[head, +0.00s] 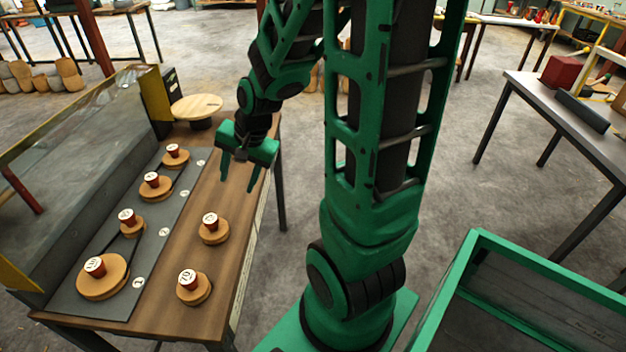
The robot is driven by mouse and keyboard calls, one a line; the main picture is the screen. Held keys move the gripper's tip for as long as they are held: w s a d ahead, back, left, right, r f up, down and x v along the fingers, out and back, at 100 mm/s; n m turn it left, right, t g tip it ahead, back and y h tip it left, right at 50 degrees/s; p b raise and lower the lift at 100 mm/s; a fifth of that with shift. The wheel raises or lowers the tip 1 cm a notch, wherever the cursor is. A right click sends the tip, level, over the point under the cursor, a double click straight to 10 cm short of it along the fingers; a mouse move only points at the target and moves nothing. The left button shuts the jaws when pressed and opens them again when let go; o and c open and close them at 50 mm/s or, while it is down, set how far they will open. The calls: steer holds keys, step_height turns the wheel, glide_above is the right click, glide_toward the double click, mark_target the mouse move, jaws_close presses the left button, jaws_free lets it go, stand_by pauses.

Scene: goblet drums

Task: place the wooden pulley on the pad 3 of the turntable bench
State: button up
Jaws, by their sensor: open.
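Two wooden pulleys with red, white-topped knobs stand on the brown bench top: one in the middle (214,231) and one nearer the front (194,291), its label apparently 70. I cannot tell which pulley the task means. The turntable bench (226,190) has a dark grey strip (117,308) along its left side. Several similar pulleys stand on that strip, each beside a small white number disc; the digits are too small to read surely, so I cannot pick out pad 3. My gripper (239,176) is open and empty, pointing down above the bench's right part, behind the middle pulley.
A clear sloping panel (75,150) stands along the bench's left side. A round wooden disc (196,107) sits at its back end. A green-framed bin (470,262) is at the lower right, and a dark table (575,125) stands farther right. Grey floor lies between.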

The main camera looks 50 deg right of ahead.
steer(key=s+d+r+n+g, duration=0.2)
steer(key=s+r+n, duration=0.1)
steer(key=s, duration=0.7)
steer(key=s+d+r+n+g, duration=0.2)
steer(key=s+r+n, duration=0.1)
steer(key=s, duration=0.8)
steer(key=shift+d+r+h, duration=0.15)
steer(key=shift+r+h, duration=0.25)
steer(key=shift+r, duration=0.45)
steer(key=shift+s, duration=0.1)
